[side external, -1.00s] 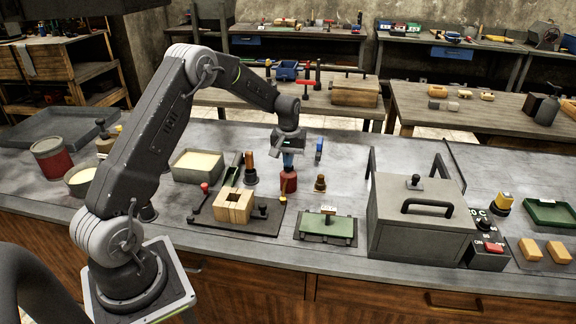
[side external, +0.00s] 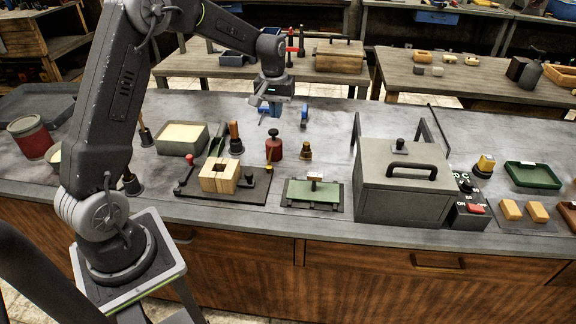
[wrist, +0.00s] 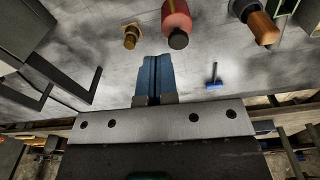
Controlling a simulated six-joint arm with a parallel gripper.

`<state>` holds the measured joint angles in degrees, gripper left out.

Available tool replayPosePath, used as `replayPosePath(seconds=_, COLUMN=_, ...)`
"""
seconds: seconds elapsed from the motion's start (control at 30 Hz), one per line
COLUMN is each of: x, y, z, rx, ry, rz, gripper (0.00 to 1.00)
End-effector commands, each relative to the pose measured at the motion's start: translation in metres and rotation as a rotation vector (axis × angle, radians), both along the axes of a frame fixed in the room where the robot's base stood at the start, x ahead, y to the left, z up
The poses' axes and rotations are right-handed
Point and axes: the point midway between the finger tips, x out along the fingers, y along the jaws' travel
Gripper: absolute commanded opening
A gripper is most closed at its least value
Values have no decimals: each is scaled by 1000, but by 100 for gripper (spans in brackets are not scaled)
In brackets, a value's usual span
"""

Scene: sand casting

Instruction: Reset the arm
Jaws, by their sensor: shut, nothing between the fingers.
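My gripper (side external: 270,107) is raised over the back part of the grey workbench (side external: 340,125). Its blue fingers are shut together and empty, as the wrist view (wrist: 154,78) also shows. The red bottle-like tool (side external: 274,149) stands on the bench in front of the gripper, apart from it. A small brass-coloured piece (side external: 305,151) stands to its right.
A wooden split mould (side external: 219,177) sits on a dark plate at the bench front. A green plate fixture (side external: 313,192) and a large grey box (side external: 402,190) stand to its right. A sand-filled tray (side external: 182,138) is at left. The bench behind the grey box is fairly clear.

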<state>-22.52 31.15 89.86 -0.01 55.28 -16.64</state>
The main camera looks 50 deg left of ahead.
Motion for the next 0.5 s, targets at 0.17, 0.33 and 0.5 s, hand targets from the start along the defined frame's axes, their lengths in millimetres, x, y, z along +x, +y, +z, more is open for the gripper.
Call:
replayPosePath(seconds=0.17, x=-39, y=-56, z=67, rx=38, ry=-85, rz=-142, gripper=0)
replayPosePath(seconds=0.33, x=-88, y=-101, z=108, rx=70, ry=-159, rz=-272, gripper=0)
replayPosePath(seconds=0.5, x=-144, y=-139, z=133, rx=101, ry=-237, rz=-399, gripper=0)
